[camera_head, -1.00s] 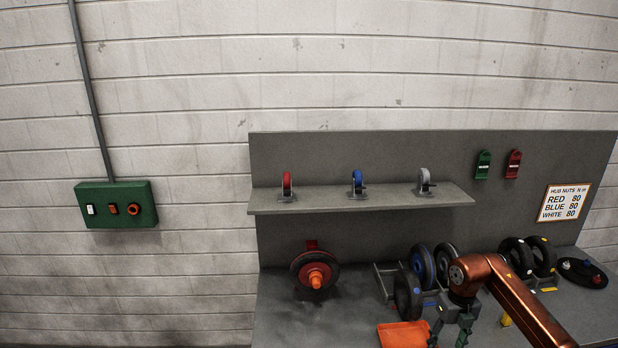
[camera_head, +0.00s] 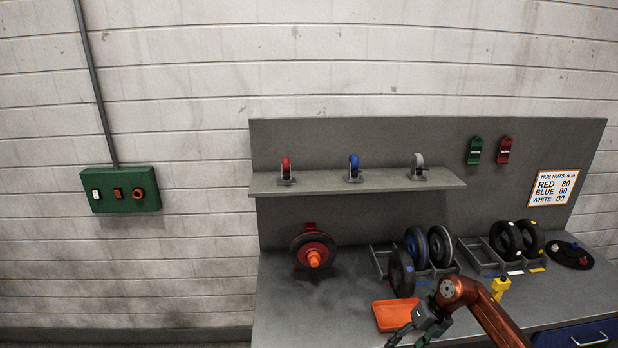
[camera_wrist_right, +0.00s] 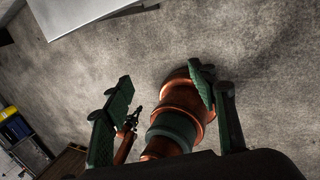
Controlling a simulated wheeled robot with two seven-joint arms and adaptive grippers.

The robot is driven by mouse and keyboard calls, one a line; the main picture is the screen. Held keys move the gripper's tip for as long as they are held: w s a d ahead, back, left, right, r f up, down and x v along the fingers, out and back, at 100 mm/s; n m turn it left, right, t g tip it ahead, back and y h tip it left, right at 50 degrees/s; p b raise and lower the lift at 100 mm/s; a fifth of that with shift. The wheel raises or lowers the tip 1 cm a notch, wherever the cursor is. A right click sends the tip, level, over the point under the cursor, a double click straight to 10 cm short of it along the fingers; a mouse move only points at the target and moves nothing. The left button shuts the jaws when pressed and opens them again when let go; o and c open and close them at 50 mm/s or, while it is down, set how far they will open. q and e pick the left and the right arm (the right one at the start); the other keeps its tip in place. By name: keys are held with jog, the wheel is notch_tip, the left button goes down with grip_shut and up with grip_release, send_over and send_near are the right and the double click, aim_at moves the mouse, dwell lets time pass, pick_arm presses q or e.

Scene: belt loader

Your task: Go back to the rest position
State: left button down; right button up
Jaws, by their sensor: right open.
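My right arm enters the head view from the bottom right, bent above the front of the grey bench (camera_head: 285,325). My right gripper (camera_head: 398,338) is low at the bottom edge, in front of the orange tray (camera_head: 392,313). In the right wrist view its green fingers (camera_wrist_right: 160,98) are wide apart with nothing between them. That view looks at the floor, with copper-coloured parts of my own body below. A small dark gripper on a copper arm, apparently my left gripper (camera_wrist_right: 133,117), shows beyond the fingers; its jaws are too small to read. The left arm is not in the head view.
Wheels stand in two racks (camera_head: 440,272) (camera_head: 495,262) behind my arm. A wheel with an orange hub (camera_head: 314,255) is at the bench's left. A yellow block (camera_head: 501,288) is right of my arm. A shelf (camera_head: 300,184) holds three casters.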

jog(key=w+a+f+m+t+y, duration=0.25)
jog(key=a+f+m+y, duration=0.3)
jog(key=a+f, duration=0.35)
jog(key=d+f+m+t, duration=0.4)
jog(key=f+m+t, duration=0.25)
jog(key=f, duration=0.35)
jog(key=s+d+f+m+t+h, duration=0.1)
jog(key=s+d+f+m+h, duration=0.35)
jog(key=f, duration=0.75)
jog(key=s+d+f+m+t+h, duration=0.1)
jog(key=s+d+f+m+h, duration=0.1)
jog(key=s+d+f+m, duration=0.8)
jog(key=s+f+m+g+h, duration=0.45)
jog(key=s+f, duration=1.35)
jog(key=s, duration=0.5)
jog(key=s+a+f+m+g, duration=0.1)
jog(key=s+f+m+g, duration=0.1)
jog(key=s, duration=1)
jog(key=s+a+f+m+g, duration=0.2)
jog(key=s+f+g, duration=0.1)
jog(key=s, duration=1)
jog(key=shift+a+f+g, duration=0.25)
jog(key=shift+f+g, duration=0.1)
jog(key=shift+f, duration=0.35)
